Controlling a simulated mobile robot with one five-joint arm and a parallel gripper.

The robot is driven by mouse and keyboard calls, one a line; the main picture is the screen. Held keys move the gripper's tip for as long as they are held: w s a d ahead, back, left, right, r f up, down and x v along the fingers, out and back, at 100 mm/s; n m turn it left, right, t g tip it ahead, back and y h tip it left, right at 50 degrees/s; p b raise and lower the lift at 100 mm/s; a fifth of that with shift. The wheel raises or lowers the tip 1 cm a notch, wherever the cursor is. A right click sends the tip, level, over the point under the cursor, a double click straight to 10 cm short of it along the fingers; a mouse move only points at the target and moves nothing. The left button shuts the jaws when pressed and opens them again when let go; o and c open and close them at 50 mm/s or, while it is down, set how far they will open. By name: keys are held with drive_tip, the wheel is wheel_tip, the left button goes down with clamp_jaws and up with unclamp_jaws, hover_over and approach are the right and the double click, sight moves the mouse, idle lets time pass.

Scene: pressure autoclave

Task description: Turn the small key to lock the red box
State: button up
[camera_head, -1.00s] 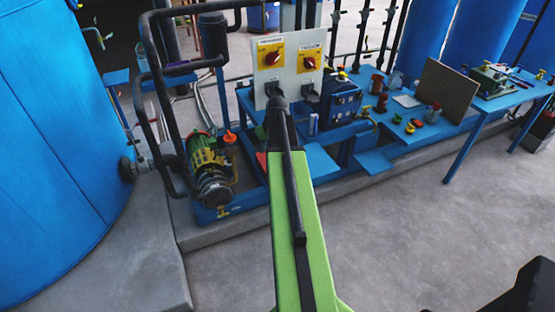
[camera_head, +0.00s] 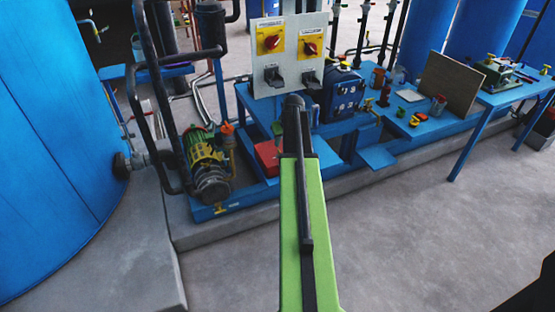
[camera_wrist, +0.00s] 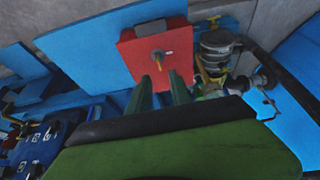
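The red box (camera_head: 267,153) sits low on the blue skid in the head view, just left of my arm and partly hidden by it. In the wrist view the red box (camera_wrist: 130,52) is ahead at the top centre. A small yellowish key-like piece (camera_wrist: 159,60) sticks out of its face, beside a pale fitting. My gripper (camera_wrist: 162,82) shows two green fingers, apart, with nothing visible between them. The fingertips point at the box face just below the key; whether they touch it cannot be told.
A grey panel (camera_head: 288,60) with two red-and-yellow switches stands above the box. A yellow-green pump (camera_head: 205,160) is to its left, and shows in the wrist view (camera_wrist: 217,45). A blue cabinet (camera_head: 342,95) stands right. Concrete floor is free at lower right.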

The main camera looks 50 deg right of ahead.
sight(279, 151)
drive_tip(key=b+x, duration=0.5)
drive_tip(key=x, duration=0.2)
drive_tip(key=shift+f, duration=0.1)
drive_tip(key=shift+c, duration=0.4)
clamp_jaws()
drive_tip(key=shift+a, duration=0.15)
idle(0.4)
